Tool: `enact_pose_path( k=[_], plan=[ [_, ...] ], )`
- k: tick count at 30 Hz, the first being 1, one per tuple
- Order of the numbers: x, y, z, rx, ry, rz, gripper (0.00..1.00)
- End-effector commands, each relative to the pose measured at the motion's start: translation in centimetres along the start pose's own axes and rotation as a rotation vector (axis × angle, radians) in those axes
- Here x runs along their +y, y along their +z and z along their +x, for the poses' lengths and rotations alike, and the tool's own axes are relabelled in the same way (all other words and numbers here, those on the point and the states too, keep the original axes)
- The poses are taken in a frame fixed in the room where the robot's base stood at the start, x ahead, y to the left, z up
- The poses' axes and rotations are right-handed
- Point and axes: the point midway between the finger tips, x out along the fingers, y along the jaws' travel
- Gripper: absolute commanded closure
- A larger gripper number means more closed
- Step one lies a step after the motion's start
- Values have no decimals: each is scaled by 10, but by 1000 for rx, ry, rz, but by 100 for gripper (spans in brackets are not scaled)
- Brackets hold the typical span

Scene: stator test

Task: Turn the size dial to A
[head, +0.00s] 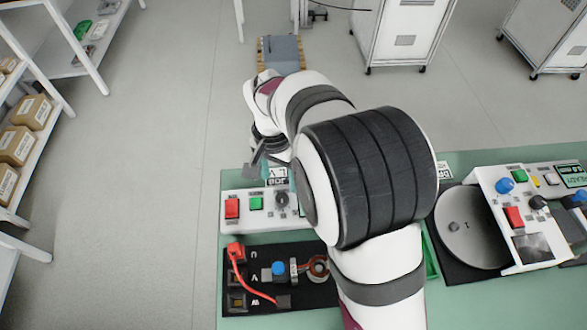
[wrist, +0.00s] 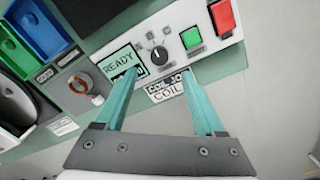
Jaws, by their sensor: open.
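A black dial (wrist: 160,55) with a light pointer mark sits on a white control panel (wrist: 205,48), between the READY screen (wrist: 122,62) and a green button (wrist: 191,37). The dial (head: 281,198) also shows in the head view, just left of my arm. My gripper (wrist: 160,74) is open and empty, its two teal fingers apart above the panel's edge, pointing toward the dial and not touching it. In the head view my arm hides part of the panel.
A red button (head: 232,208) stands left of the green one. A black board (head: 262,300) with a red cable (head: 239,262) lies in front. A second panel (head: 490,180) with knobs and a round disc (head: 462,228) is right.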

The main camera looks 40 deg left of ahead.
Motion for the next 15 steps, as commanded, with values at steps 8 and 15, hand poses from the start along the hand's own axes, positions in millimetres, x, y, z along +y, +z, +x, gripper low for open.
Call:
enact_pose_path(
  k=[8, 15],
  plan=[
    [1, 0, 63, -1, 1, 1, 29],
    [0, 0, 76, 0, -1, 1, 29]
  ],
)
